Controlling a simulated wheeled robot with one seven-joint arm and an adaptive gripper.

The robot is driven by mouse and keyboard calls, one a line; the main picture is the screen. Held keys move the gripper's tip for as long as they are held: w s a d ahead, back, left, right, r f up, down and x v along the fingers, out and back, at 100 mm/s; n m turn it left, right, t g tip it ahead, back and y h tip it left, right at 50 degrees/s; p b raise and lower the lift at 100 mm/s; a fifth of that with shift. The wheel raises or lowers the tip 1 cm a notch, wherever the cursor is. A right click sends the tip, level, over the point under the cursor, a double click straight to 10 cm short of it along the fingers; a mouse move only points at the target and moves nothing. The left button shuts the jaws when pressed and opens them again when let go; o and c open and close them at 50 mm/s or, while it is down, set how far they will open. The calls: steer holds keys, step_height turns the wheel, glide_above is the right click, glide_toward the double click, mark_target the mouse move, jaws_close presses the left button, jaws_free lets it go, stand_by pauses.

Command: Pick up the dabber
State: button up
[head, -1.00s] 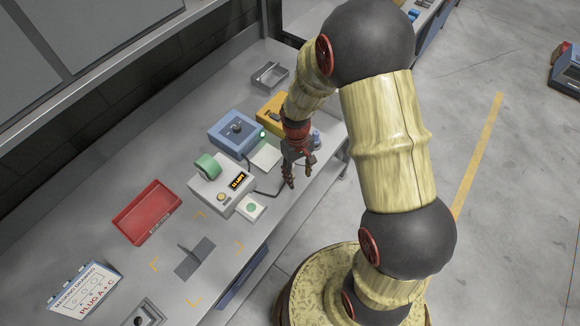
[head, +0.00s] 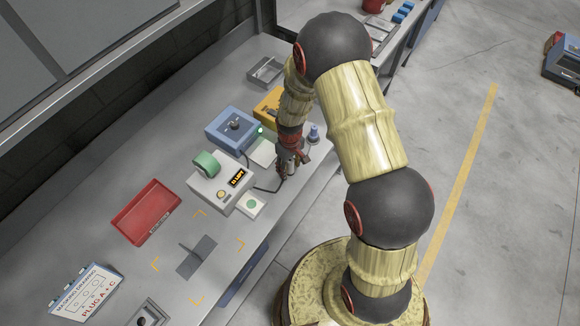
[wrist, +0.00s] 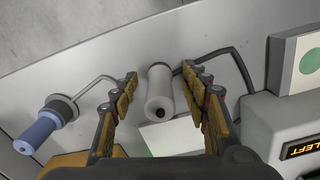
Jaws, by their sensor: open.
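My gripper (head: 287,170) is low over the bench's front part, beside the white box with the lit display. In the wrist view its open fingers (wrist: 159,76) stand on either side of a pale cylinder (wrist: 158,92) with a dark end; no grip on it shows. A dark cable runs towards this cylinder from the right. A blue and grey piece (wrist: 46,122) with a bent wire lies left of the fingers; it also shows in the head view (head: 314,133). The frames do not label either as the dabber. The gripper mostly hides the cylinder in the head view.
A white box (head: 222,192) with a green roll, a green-dot pad (head: 251,205), a blue box (head: 229,128) and a yellow box (head: 270,103) crowd around the gripper. A red tray (head: 146,211) lies farther left. The bench's front edge is close.

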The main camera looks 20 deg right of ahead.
mark_target(291, 161)
steer(key=shift+c, duration=1.3)
jaws_close()
steer(key=shift+w+r, duration=0.1)
steer(key=shift+r, duration=0.45)
steer(key=r, duration=0.2)
steer(key=shift+s+r, duration=0.2)
steer(key=shift+r, duration=0.1)
steer(key=s+d+r, duration=0.2)
steer(key=s+r, duration=0.7)
steer(key=s, duration=0.4)
steer(key=shift+s+d+r+p, duration=0.15)
steer(key=shift+s+p, duration=0.15)
steer(key=shift+p, duration=0.05)
